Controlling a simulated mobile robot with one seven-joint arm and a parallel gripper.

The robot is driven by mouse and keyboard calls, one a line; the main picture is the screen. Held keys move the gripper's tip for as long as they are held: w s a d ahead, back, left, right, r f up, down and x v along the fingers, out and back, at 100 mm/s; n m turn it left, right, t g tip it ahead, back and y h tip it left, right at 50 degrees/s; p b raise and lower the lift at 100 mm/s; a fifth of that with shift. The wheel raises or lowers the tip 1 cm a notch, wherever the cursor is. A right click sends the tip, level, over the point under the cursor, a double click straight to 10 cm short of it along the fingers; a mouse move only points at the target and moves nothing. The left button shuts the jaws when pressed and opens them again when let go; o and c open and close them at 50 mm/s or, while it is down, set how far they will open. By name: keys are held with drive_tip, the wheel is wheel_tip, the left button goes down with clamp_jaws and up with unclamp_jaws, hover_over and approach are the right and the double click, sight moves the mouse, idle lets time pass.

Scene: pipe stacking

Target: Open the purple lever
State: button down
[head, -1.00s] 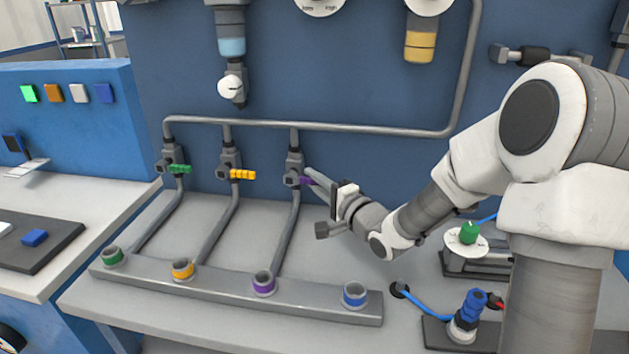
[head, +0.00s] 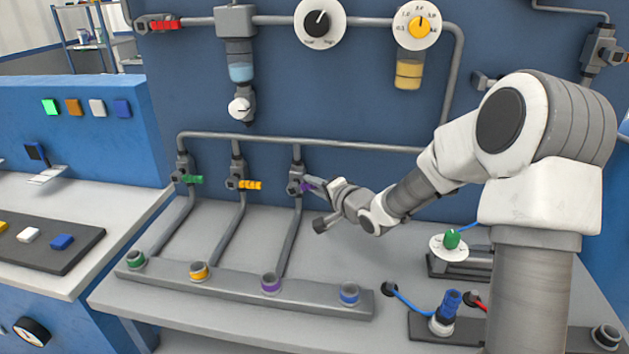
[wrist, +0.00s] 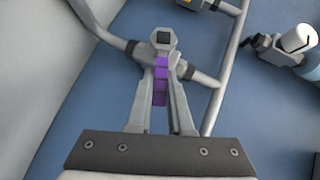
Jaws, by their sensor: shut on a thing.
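The purple lever (head: 304,187) sits on the third grey valve (head: 296,176) from the left, on a vertical pipe against the blue wall. It sticks out to the right, like the green lever (head: 193,179) and yellow lever (head: 250,184) beside it. My gripper (head: 316,185) reaches it from the right. In the wrist view, the purple lever (wrist: 160,80) lies between my two fingers (wrist: 161,95), with the valve body at their tips. The fingers are shut on the lever and hide part of it in the head view.
A rack (head: 235,286) with green, yellow, purple and blue ringed sockets lies in front. A horizontal pipe (head: 350,145) runs above the valves. A green knob (head: 452,239) and a blue connector (head: 447,304) stand on the right of the bench.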

drive_tip(key=shift+a+r+n+g+h+p, duration=0.25)
drive_tip(key=shift+r+n+g+h+p, duration=0.15)
drive_tip(key=shift+r+p, duration=0.5)
drive_tip(key=shift+w+a+r+n+g+h+p, duration=0.1)
drive_tip(key=shift+a+n+g+h+p, duration=0.3)
drive_tip(key=shift+n+h, duration=0.4)
drive_tip(key=shift+w+a+r+n+g+h+b, duration=0.1)
drive_tip(key=shift+a+n+g+h+b, duration=0.25)
drive_tip(key=shift+h+b, duration=0.45)
drive_tip(key=a+n+h+b, duration=0.1)
drive_tip(key=b, duration=0.1)
drive_tip(key=r+n+g+h+b, duration=0.1)
drive_tip(key=h+b, duration=0.1)
drive_tip(key=b, duration=0.1)
drive_tip(key=shift+w+a, duration=0.15)
drive_tip(key=shift+a, duration=0.2)
drive_tip(key=shift+w+a+r+n+g+h+b, duration=0.1)
drive_tip(key=shift+a+r+n+g+h+b, duration=0.1)
drive_tip(key=shift+a+n+h+b, duration=0.35)
drive_tip(key=shift+w+a+r+n+g+h+b, duration=0.1)
drive_tip(key=shift+a+g+h+b, duration=0.1)
drive_tip(key=shift+h, duration=0.65)
drive_tip(key=c, duration=0.8)
unclamp_jaws()
drive_tip(key=shift+f, duration=0.1)
